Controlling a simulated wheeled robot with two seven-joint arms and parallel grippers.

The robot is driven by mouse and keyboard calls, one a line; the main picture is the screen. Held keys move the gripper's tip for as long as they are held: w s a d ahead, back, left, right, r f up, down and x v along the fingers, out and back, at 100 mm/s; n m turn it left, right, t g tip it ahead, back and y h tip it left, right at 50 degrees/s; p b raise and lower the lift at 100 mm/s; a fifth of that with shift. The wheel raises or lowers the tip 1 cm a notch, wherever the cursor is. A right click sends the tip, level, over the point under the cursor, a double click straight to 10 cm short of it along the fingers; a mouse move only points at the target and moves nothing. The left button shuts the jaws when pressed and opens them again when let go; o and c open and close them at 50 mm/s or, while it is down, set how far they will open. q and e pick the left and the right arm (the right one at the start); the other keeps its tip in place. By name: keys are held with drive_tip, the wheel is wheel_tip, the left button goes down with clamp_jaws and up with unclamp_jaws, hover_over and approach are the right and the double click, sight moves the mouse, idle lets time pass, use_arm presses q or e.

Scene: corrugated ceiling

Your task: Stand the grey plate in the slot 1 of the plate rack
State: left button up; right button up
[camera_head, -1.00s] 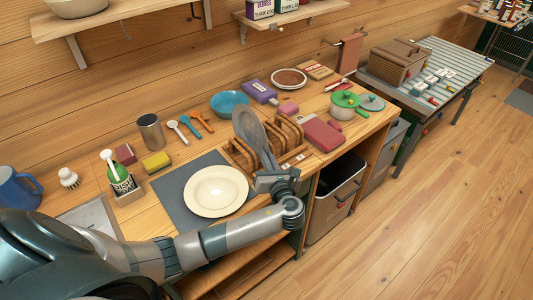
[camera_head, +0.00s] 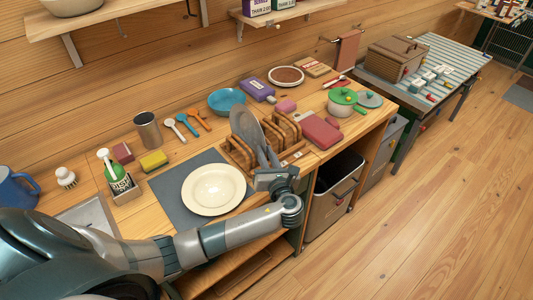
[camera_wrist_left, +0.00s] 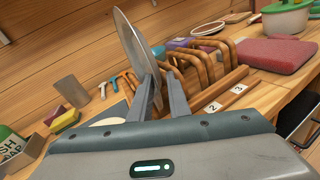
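The grey plate (camera_head: 247,130) stands nearly upright, slightly tilted, at the front left part of the wooden plate rack (camera_head: 287,128). In the left wrist view, the plate (camera_wrist_left: 132,45) rises left of the rack's wooden loops (camera_wrist_left: 203,65). My left gripper (camera_wrist_left: 160,82) is shut on the plate's near lower edge; in the head view the gripper (camera_head: 268,165) is at the rack's front. Labels 2 (camera_wrist_left: 213,107) and 3 (camera_wrist_left: 238,89) show on the rack; label 1 is hidden. Whether the plate's bottom rests in a slot cannot be seen. My right gripper is not in view.
A cream plate (camera_head: 213,189) lies on a grey mat (camera_head: 176,194) left of the rack. A blue bowl (camera_head: 227,101) and several utensils are behind. A bin (camera_head: 333,198) stands below.

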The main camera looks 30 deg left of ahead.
use_arm(q)
drive_tip(key=shift+s+a+f, duration=0.1)
drive_tip(key=shift+s+a, duration=0.05)
drive_tip(key=shift+s+d+f, duration=0.2)
drive_tip(key=shift+s+d, duration=0.05)
drive_tip(key=shift+d, duration=0.05)
drive_tip(key=b+v, duration=0.4)
drive_tip(key=v, duration=1.2)
drive_tip(key=shift+d+r+b, duration=0.2)
drive_tip(key=shift+d+b, duration=0.15)
drive_tip(key=shift+d, duration=0.1)
drive_tip(key=shift+s, duration=0.1)
